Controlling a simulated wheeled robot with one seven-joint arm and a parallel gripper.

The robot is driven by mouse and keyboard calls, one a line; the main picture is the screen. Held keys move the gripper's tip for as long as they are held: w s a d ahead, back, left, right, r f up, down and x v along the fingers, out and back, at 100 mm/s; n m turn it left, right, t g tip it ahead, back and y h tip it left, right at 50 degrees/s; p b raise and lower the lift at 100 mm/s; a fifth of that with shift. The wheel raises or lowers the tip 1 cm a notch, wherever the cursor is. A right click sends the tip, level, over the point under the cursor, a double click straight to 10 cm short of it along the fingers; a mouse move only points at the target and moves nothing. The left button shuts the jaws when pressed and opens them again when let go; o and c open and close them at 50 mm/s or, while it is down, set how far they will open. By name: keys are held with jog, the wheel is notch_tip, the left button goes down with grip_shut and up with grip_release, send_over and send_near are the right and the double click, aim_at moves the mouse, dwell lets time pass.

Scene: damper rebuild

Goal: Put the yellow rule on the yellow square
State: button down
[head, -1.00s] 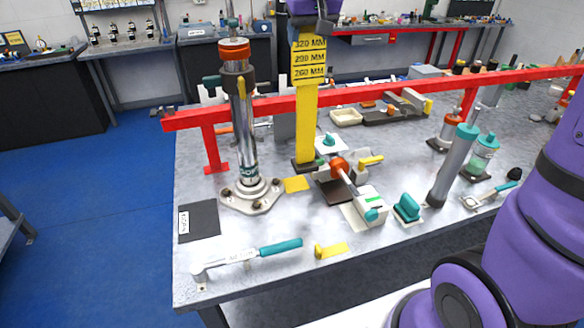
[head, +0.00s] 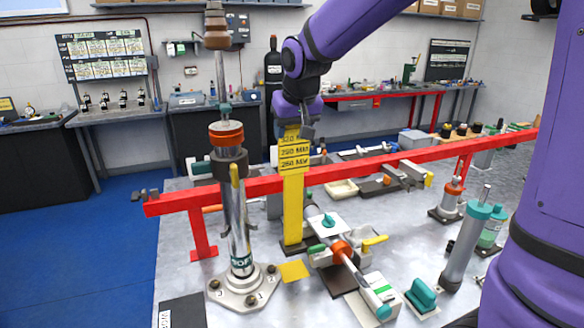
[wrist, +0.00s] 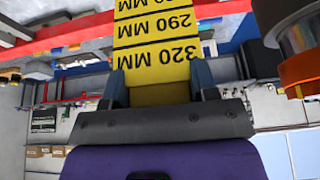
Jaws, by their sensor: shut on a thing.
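The yellow rule (head: 294,205) stands upright on the bench, marked 320, 290 and 260 MM near its top, with a dark foot below. The yellow square (head: 294,271) lies flat on the bench just in front of the foot; foot and square look apart. My gripper (head: 292,130) is shut on the top of the rule. In the wrist view, the fingers (wrist: 158,88) sit on both sides of the rule (wrist: 158,45), beside the 320 mark. The wrist view does not show the foot or the square.
A chrome damper (head: 238,215) stands on a flanged base left of the rule. A clamp fixture with an orange-ringed rod (head: 341,250) is close on the right. A dark mat (head: 183,311) lies at the front left.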

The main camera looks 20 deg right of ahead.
aim_at(292, 163)
jog(key=shift+f, duration=4.35)
jog(key=shift+c, duration=2)
grip_release()
jog(key=shift+f, duration=0.1)
jog(key=shift+s+r, duration=0.1)
jog(key=shift+r, duration=0.25)
jog(key=v, duration=1.2)
jog(key=s+d, duration=0.3)
jog(key=s, duration=0.9)
jog(key=s+d, duration=0.4)
jog(key=s, duration=0.8)
jog(key=shift+s, duration=0.15)
